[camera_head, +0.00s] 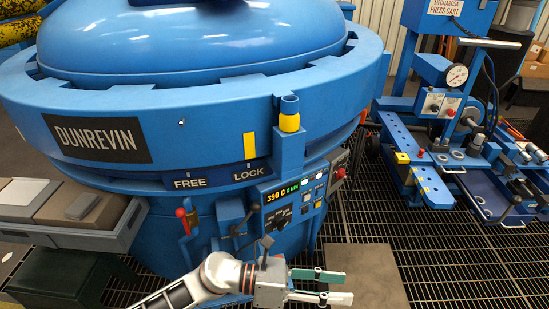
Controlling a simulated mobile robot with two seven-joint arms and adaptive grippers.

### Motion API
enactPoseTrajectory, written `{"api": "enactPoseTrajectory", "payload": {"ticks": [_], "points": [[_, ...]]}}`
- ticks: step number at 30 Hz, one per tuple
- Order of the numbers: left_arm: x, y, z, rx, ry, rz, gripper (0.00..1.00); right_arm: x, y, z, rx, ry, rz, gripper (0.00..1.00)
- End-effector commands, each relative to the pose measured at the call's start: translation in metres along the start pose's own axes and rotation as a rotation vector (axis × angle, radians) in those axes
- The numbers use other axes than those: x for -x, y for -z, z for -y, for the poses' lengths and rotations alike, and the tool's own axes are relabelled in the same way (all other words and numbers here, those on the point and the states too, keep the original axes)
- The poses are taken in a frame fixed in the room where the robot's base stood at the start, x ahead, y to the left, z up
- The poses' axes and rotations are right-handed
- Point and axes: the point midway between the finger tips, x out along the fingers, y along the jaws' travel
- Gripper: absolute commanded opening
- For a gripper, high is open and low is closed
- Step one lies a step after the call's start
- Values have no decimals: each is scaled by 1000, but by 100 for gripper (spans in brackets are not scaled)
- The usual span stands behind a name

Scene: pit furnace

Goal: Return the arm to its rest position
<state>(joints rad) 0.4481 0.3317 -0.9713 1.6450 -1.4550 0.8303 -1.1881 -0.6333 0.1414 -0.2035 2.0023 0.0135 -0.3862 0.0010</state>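My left arm (217,275) comes in from the bottom left and reaches to the right, low in front of the blue pit furnace (215,108). My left gripper (335,286) points right, with its two fingers apart and nothing between them. It is over the grating in front of the furnace, below the control panel (292,200). It does not appear to touch the furnace. My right gripper is not in view.
A blue press cart (436,188) with a gauge stands at the right. A grey tray with boxes (58,228) is at the left. A red-knobbed lever (181,213) sticks out of the furnace front. The dark floor grating (460,265) is open at lower right.

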Motion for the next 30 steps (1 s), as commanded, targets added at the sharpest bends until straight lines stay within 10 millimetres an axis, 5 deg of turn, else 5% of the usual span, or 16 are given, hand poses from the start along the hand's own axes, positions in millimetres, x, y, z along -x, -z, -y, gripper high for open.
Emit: {"api": "enactPoseTrajectory", "payload": {"ticks": [6,11,14,21,25,30], "points": [[38,-54,-16,615,-107,482,38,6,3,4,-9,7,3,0],[100,-45,-51,1087,-178,823,38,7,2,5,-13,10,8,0],[146,-14,-70,1380,-215,1037,38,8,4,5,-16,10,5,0],[248,110,-73,2010,-287,1544,38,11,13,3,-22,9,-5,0],[282,171,-53,2236,-306,1760,38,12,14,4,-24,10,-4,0],[304,216,-31,2392,-314,1928,38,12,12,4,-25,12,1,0]]}}
